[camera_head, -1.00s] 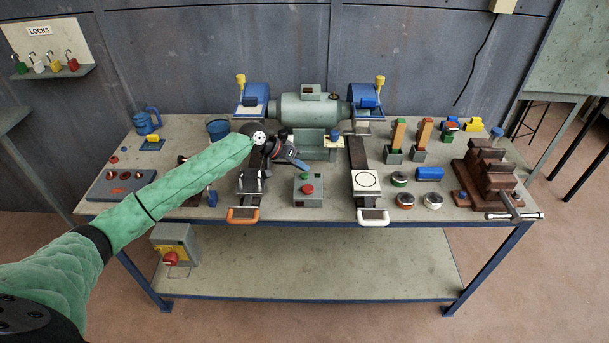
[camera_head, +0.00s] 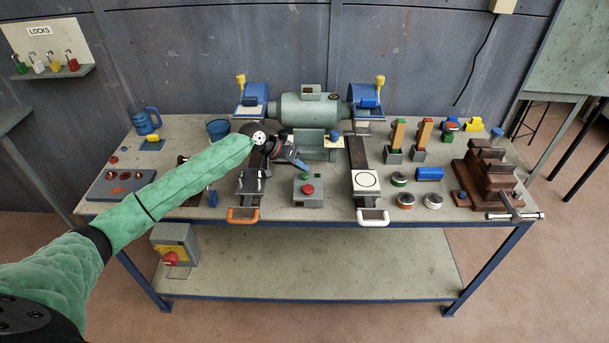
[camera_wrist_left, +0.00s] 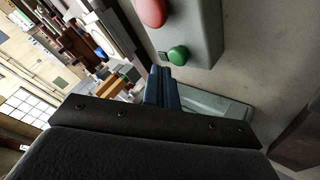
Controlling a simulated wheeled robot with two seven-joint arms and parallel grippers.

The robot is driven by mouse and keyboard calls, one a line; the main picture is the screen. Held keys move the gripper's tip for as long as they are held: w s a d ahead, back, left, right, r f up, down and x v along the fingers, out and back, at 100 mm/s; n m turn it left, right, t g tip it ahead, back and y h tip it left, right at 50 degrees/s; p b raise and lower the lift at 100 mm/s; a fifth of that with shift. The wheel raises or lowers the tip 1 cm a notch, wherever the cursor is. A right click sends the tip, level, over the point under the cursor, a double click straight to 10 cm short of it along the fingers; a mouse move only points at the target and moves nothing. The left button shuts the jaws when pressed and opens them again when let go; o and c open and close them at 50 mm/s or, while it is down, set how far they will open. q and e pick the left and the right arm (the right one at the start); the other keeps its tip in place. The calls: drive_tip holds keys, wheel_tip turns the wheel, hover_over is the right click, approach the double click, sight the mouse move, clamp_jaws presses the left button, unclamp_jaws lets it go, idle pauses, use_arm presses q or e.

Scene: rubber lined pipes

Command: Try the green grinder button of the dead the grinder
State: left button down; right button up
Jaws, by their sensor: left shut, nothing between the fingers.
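The bench grinder (camera_head: 312,110), with a grey motor and blue wheel guards, stands at the back of the bench. In front of it is a grey button box (camera_head: 308,199) with a large red button (camera_head: 308,189) and a small green button (camera_head: 305,176). My left gripper (camera_head: 303,166) is shut and empty, just behind the green button in the head view. In the left wrist view, the blue fingertips (camera_wrist_left: 162,73) are close to the green button (camera_wrist_left: 178,54); I cannot tell whether they touch. The red button (camera_wrist_left: 150,12) is beyond it. My right gripper is not in view.
An orange-handled slide (camera_head: 243,216) and a white-handled slide (camera_head: 372,217) flank the button box. A brown vise (camera_head: 487,178) stands at the right. A grey box with a red knob (camera_head: 175,247) hangs below the bench. Padlocks (camera_head: 55,63) hang on the wall.

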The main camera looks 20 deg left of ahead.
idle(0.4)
use_arm(q)
drive_tip(key=shift+f, duration=0.4)
idle(0.4)
drive_tip(key=shift+f, duration=0.55)
idle(0.4)
idle(0.3)
drive_tip(key=shift+r, duration=0.2)
drive_tip(key=shift+r+p, duration=0.5)
drive_tip(key=shift+r, duration=0.25)
